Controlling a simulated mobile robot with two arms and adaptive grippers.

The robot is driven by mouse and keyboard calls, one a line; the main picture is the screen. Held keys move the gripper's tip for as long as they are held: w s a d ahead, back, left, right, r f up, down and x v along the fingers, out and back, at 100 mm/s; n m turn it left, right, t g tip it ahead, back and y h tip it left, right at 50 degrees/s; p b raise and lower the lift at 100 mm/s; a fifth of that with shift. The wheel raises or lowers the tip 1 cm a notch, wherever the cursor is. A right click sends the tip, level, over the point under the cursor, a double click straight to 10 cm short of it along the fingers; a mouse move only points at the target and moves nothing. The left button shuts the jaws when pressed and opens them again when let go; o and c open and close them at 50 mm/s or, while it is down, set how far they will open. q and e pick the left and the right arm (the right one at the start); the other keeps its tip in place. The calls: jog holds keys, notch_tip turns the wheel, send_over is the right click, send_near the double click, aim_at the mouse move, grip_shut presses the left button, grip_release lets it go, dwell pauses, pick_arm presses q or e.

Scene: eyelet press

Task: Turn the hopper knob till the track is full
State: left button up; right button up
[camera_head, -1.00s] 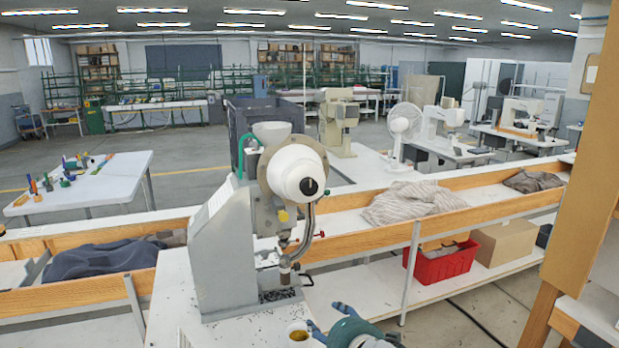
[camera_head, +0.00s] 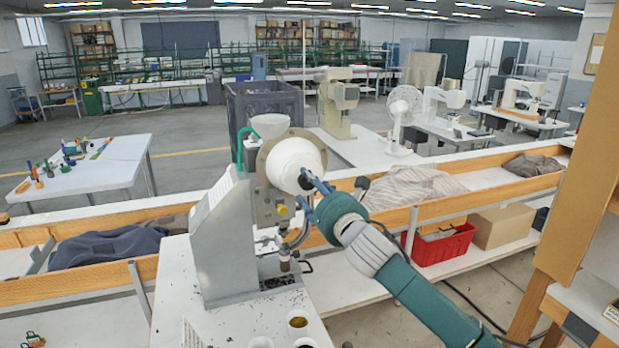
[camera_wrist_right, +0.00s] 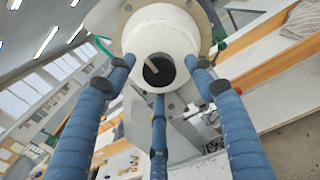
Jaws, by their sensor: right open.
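The eyelet press (camera_head: 222,235) stands on a white table, with a white round hopper (camera_head: 290,163) on its upper front. The dark hopper knob (camera_wrist_right: 158,70) shows in the right wrist view at the middle of the hopper's face, with a pale line across it. My right gripper (camera_head: 312,192) is in front of the hopper. Its blue fingers (camera_wrist_right: 160,95) are open and spread around the knob, and I see no grip on it. In the head view the fingers partly hide the knob. How full the track is cannot be made out. My left gripper is not in view.
Small cups (camera_head: 298,322) stand at the table's front edge, and small dark bits lie around the press base. A wooden-edged bench (camera_head: 440,215) with grey cloth (camera_head: 412,187) runs behind. A red bin (camera_head: 440,246) and a cardboard box (camera_head: 503,225) sit on its lower shelf.

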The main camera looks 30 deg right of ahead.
jog(key=shift+x, duration=1.15)
jog(key=c, duration=1.1)
jog(key=shift+a+f, duration=0.1)
jog(key=shift+c, duration=0.2)
